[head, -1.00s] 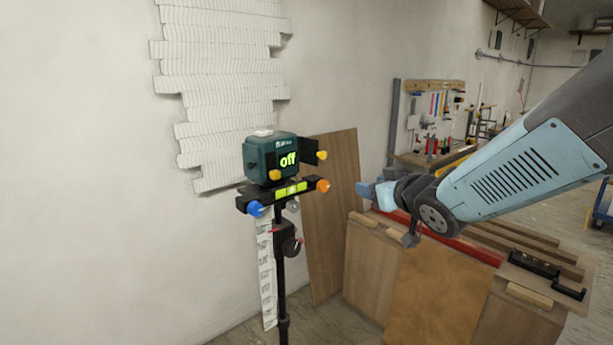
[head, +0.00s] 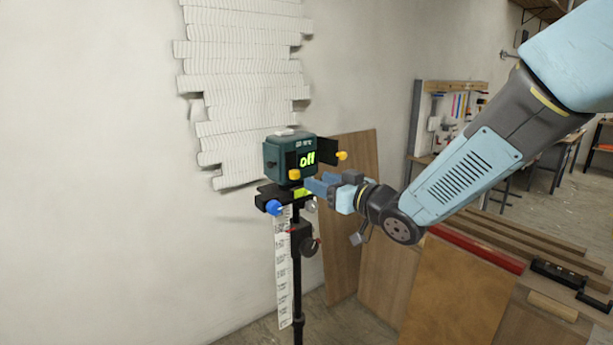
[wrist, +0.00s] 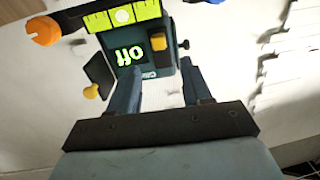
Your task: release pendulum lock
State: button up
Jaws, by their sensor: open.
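The dark green laser level (head: 291,158) stands on a black tripod head, its display (head: 307,159) reading "off". A yellow knob (head: 295,174) sits low on its front; it also shows in the wrist view (wrist: 158,41), upside down. A second yellow knob (head: 342,155) is on a black flap at the right; it also shows in the wrist view (wrist: 91,91). I cannot tell which part is the pendulum lock. My gripper (head: 315,186) is just in front of the level's lower right. In the wrist view its fingers (wrist: 162,80) are apart, with nothing held between them.
The tripod pole (head: 297,270) stands below. White wavy relief panels (head: 240,90) hang behind. Wooden boards (head: 355,200) lean at the right.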

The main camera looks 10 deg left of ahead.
aim_at(297, 173)
jog(key=shift+x, duration=3.6)
grip_shut()
